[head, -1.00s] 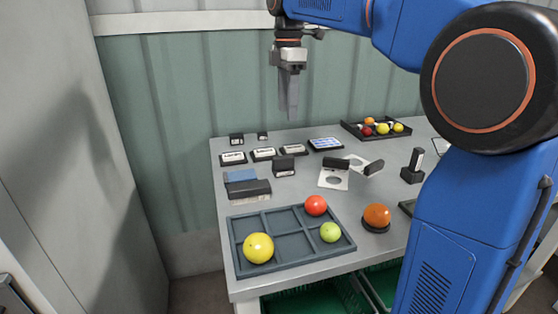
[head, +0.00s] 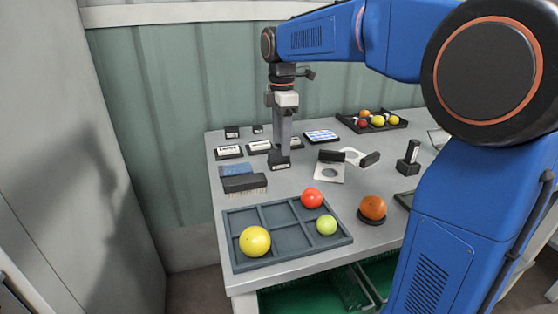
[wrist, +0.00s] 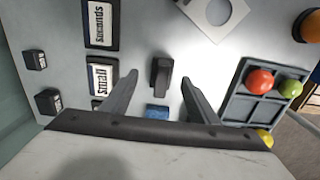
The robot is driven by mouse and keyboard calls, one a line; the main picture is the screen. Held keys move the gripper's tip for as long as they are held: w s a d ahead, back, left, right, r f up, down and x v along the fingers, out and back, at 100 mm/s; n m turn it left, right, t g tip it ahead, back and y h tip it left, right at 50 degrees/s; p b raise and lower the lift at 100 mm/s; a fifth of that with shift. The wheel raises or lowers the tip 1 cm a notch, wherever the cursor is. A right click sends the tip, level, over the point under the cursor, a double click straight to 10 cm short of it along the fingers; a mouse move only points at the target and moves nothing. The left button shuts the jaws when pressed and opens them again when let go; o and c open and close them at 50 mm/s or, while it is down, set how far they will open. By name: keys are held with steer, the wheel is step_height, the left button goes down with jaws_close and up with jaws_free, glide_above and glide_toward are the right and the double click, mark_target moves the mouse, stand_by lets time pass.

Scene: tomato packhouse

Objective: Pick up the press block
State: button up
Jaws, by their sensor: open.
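A small black block with a raised grip, which I take as the press block (head: 279,164), stands on the grey table, with a pale label on its front. It also shows in the wrist view (wrist: 161,76), between my two fingers with a gap on each side. My gripper (head: 283,150) points straight down over it, open and empty. In the head view the fingers cover the block's upper part, and I cannot tell how far down beside it the tips reach.
Labelled pads (head: 229,152) lie left and behind. A blue block (head: 237,170) and a brush (head: 244,183) are at front left. A divided tray (head: 287,238) holds tomatoes in front. A white plate with a hole (head: 329,172) lies to the right.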

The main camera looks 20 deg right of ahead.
mark_target(279, 150)
steer(key=shift+s+a+f, duration=0.1)
steer(key=shift+a+f, duration=0.1)
steer(key=shift+f, duration=1.05)
steer(key=shift+s+a+f, duration=0.1)
steer(key=shift+a+f, duration=0.1)
steer(key=shift+f, duration=1.05)
steer(key=c, duration=1.2)
